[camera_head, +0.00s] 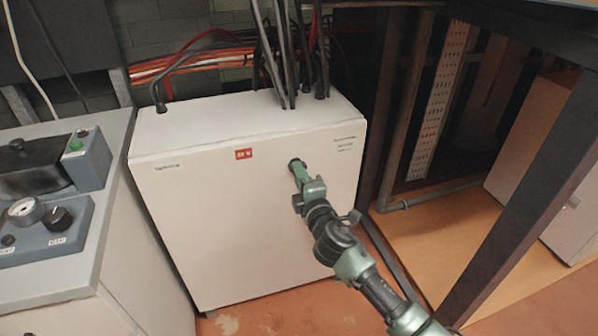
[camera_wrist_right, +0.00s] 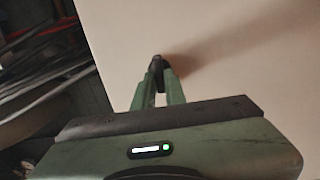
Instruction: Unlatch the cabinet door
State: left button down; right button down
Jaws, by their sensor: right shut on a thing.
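The white cabinet (camera_head: 230,215) has a broad plain front door with a small red label near its top edge. It also shows as the pale surface in the right wrist view (camera_wrist_right: 240,60). My right gripper (camera_head: 297,164) is at the upper right part of the door front. In the right wrist view its two green fingers (camera_wrist_right: 157,72) come together at dark tips against the door, shut on a small dark latch. The latch is mostly hidden by the fingertips, so its angle cannot be told. The door looks closed. My left gripper is not in view.
Black pipes (camera_head: 280,60) and orange and red cables (camera_head: 200,62) run above and behind the cabinet. A grey control unit (camera_head: 50,235) with knobs and a green button stands close on the left. A dark metal frame (camera_head: 530,190) stands on the right. Floor is free in front.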

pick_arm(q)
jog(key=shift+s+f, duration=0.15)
pick_arm(e)
jog(key=shift+f, duration=0.1)
jog(key=c, duration=1.5)
grip_release()
jog(key=shift+o, duration=0.2)
jog(key=shift+s, duration=0.1)
